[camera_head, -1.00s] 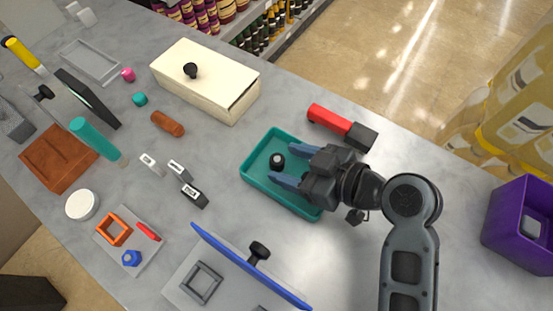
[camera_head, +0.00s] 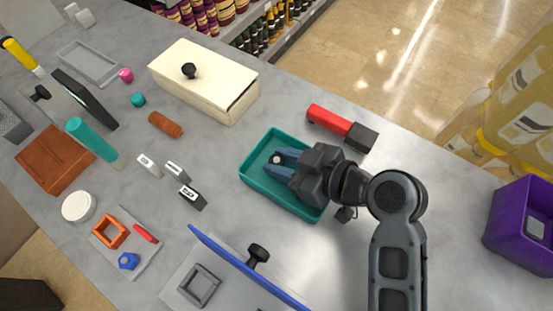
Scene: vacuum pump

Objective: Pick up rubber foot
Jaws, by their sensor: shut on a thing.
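The rubber foot (camera_head: 277,160) is a small black round piece with a pale centre, in the teal tray (camera_head: 257,189). My gripper (camera_head: 277,163) reaches into the tray from the right, with its blue fingers on either side of the rubber foot and shut on it. The fingers hide most of the foot, and I cannot tell whether it touches the tray floor.
A red and black block (camera_head: 341,128) lies just behind the tray. A cream box (camera_head: 204,80) with a black knob stands at the back. A blue-edged panel (camera_head: 245,265) stands in front, and a purple bin (camera_head: 520,228) is at the right.

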